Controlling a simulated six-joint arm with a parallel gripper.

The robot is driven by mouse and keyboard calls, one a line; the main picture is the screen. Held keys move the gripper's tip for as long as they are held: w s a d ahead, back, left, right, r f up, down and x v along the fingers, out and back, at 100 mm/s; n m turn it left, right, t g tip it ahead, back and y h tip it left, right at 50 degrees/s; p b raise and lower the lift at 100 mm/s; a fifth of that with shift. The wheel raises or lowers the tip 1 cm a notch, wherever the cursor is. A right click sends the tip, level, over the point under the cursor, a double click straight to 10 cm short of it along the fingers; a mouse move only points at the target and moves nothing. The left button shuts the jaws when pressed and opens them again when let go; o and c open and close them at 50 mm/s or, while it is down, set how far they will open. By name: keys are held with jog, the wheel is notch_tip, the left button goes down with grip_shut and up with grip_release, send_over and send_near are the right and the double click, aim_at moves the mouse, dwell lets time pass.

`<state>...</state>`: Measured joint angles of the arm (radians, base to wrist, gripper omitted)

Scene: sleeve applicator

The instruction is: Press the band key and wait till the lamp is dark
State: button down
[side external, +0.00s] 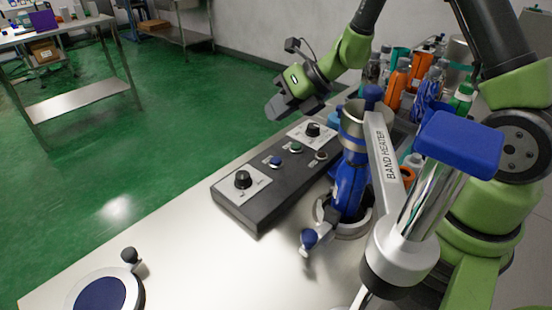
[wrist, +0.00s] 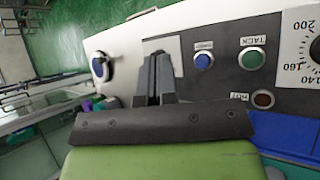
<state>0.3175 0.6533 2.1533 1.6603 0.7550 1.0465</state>
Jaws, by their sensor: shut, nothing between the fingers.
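The band key is the blue button (side external: 276,161) on the dark control box (side external: 256,205). In the wrist view the blue button (wrist: 204,61) has a small upside-down label and lies right of my fingers. The lamp (side external: 320,154) is a small round lens beside the green button; in the wrist view the lamp (wrist: 264,99), labelled HOT, looks dull reddish brown, without a clear glow. My gripper (side external: 278,112) is shut and empty, above and behind the box, apart from the keys. In the wrist view my fingertips (wrist: 158,58) partly cover a white dial plate.
A green TACK button (side external: 295,147) sits near the blue one. Black dials (side external: 243,179) lie at both ends. A round blue pad (side external: 100,293) lies front left.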

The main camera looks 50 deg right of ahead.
aim_at(277, 158)
jog(key=shift+f, duration=3.9)
jog(key=shift+f, duration=0.45)
jog(key=shift+f, duration=0.4)
jog(key=shift+r, duration=0.85)
jog(key=shift+r, duration=0.1)
jog(key=shift+r, duration=2.4)
